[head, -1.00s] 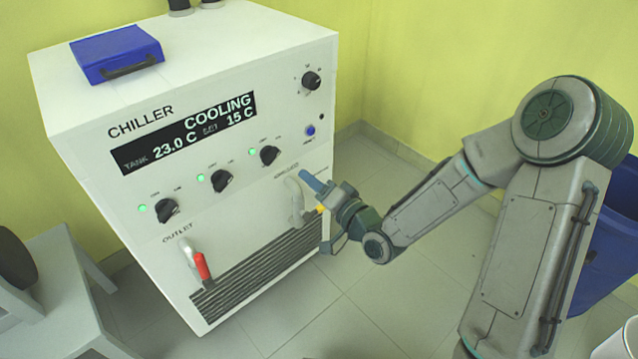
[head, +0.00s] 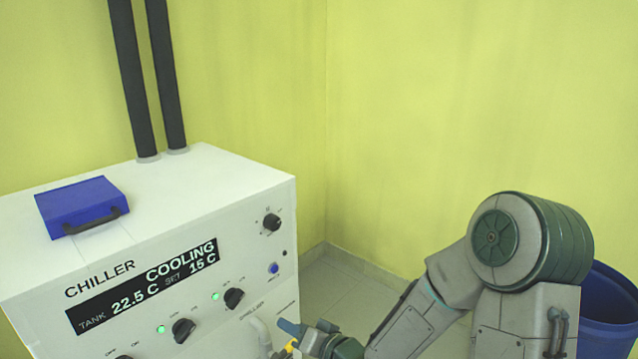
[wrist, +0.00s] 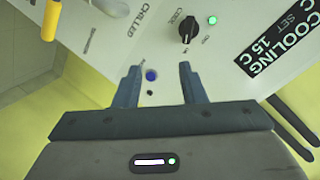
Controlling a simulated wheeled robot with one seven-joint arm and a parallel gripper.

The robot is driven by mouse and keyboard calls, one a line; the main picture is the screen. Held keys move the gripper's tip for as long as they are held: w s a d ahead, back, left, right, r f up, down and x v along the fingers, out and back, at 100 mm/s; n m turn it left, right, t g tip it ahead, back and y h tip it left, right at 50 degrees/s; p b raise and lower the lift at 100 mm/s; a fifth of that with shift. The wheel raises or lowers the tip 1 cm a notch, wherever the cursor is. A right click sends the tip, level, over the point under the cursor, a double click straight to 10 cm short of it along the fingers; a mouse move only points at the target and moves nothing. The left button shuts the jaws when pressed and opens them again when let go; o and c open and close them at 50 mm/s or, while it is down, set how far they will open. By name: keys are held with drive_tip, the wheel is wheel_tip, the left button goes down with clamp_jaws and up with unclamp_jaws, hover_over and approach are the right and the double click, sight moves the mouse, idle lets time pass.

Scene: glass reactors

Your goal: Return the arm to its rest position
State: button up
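My gripper (head: 288,330) is at the lower middle of the head view, in front of the right part of the chiller's front panel. In the wrist view my gripper (wrist: 158,78) has its two fingers apart, with nothing held between them. The blue button (wrist: 151,76) on the panel shows in the gap behind them. My arm (head: 430,310) reaches in from the right, bent at a large round joint. The chiller (head: 215,190) is a white box whose display reads COOLING, tank 22.5 C, set 15 C.
A yellow-ended handle (wrist: 50,22) and pale pipe are close to my gripper. A blue case (head: 82,205) lies on the chiller, with two dark pipes (head: 150,80) rising behind. A blue bin (head: 610,305) stands at the right. Floor (head: 340,285) shows between chiller and wall.

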drive_tip(key=s+d+r+n+g+h+p, duration=0.1)
drive_tip(key=s+d+r+g+h+p, duration=0.2)
drive_tip(key=d+r+h+p, duration=1)
drive_tip(key=s+d+r+g+y+p, duration=0.1)
drive_tip(key=s+d+r+p, duration=0.3)
drive_tip(key=s+r, duration=0.4)
drive_tip(key=s+d+r+g+y+p, duration=0.1)
drive_tip(key=s+d+r+g+p, duration=0.2)
drive_tip(key=s+r, duration=0.5)
wheel_tip(320, 180, up, 4)
drive_tip(key=shift+d+r+m+p, duration=0.15)
drive_tip(key=shift+d+m+p, duration=0.2)
drive_tip(key=shift+p, duration=0.35)
